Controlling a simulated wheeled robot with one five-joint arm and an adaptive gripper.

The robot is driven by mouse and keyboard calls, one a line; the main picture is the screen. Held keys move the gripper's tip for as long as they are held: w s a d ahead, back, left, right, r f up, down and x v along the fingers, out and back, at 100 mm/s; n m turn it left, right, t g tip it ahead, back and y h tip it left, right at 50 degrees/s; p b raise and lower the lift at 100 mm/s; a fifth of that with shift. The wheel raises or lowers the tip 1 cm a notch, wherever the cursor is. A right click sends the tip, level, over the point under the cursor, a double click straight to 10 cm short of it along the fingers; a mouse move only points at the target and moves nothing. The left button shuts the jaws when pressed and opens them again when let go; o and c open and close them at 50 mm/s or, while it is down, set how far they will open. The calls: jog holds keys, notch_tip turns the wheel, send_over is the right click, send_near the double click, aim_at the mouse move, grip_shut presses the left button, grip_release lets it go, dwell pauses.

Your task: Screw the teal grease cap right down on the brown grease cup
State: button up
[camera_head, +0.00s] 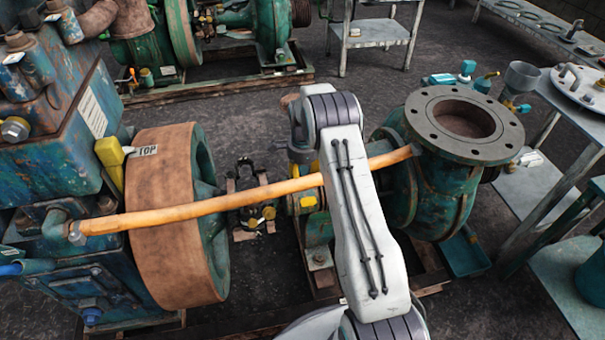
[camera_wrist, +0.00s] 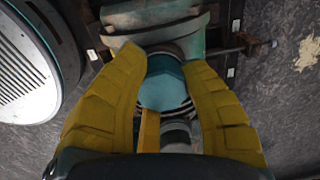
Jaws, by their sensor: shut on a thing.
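In the wrist view my gripper (camera_wrist: 163,68) has its two yellow fingers closed on either side of the teal grease cap (camera_wrist: 164,90), which looks faceted and is seen from its end. The fingers touch its sides. The brown grease cup cannot be made out; the cap and fingers hide what lies beneath. In the head view my arm covers the cap and cup, and my gripper is mostly hidden behind it. I cannot tell how far down the cap sits.
A long orange-brown pipe (camera_head: 250,194) crosses the pumpset at arm height. A large brown-rimmed flywheel (camera_head: 165,215) stands left, and a green pump with a round flange (camera_head: 428,110) right. A steel table (camera_head: 545,135) holding small parts stands at far right. Dark floor lies behind.

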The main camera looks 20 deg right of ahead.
jog(key=shift+f+m, duration=0.25)
jog(key=shift+m, duration=0.75)
jog(key=shift+m, duration=0.7)
jog(key=o, duration=1.2)
jog(key=shift+r, duration=0.1)
jog(key=shift+r+p, duration=1.05)
jog(key=shift+r, duration=0.5)
